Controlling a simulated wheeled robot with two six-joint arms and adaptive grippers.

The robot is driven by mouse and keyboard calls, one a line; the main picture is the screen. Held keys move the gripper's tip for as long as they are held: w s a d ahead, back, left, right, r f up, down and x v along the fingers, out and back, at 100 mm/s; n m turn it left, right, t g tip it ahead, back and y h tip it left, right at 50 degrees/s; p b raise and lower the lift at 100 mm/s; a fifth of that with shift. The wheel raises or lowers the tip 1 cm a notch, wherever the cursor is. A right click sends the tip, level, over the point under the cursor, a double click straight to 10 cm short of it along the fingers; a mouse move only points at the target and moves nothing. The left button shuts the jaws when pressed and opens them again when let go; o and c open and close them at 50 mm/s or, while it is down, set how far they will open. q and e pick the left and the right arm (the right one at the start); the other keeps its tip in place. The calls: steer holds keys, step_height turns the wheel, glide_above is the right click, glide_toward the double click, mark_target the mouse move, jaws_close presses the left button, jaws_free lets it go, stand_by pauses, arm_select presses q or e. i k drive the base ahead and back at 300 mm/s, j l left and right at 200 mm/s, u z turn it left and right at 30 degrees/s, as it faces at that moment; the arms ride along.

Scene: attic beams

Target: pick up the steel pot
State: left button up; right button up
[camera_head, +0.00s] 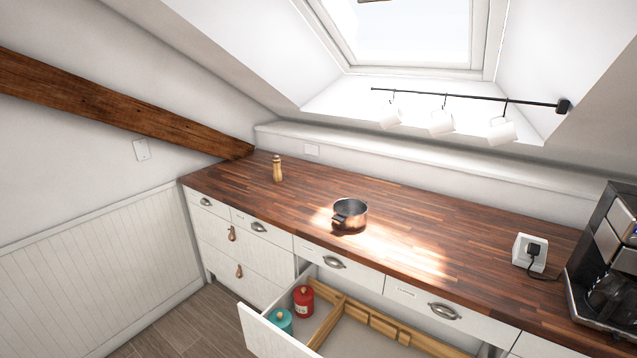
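The pot (350,214) stands upright on the wooden countertop (430,232), near the front edge at mid-counter. It looks steel-grey inside with a coppery outer side, and its short dark handle points to the front left. It appears empty. Neither of my grippers shows in the head view.
Below the pot, a drawer (268,335) stands open with a red canister (303,301), a teal canister (280,320) and wooden dividers. A pepper mill (278,169) stands at the back left. A coffee machine (606,262) and plugged socket (530,251) are at right. White mugs (441,122) hang above.

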mark_target(348, 214)
steer(key=i+j+z, duration=0.2)
steer(key=i+j, duration=0.15)
steer(key=j, duration=0.3)
steer(key=i+j, duration=0.2)
steer(key=i+j+z, duration=0.15)
steer(key=j, duration=0.3)
steer(key=i+j+z, duration=0.1)
steer(key=j, duration=0.25)
steer(key=i, duration=0.05)
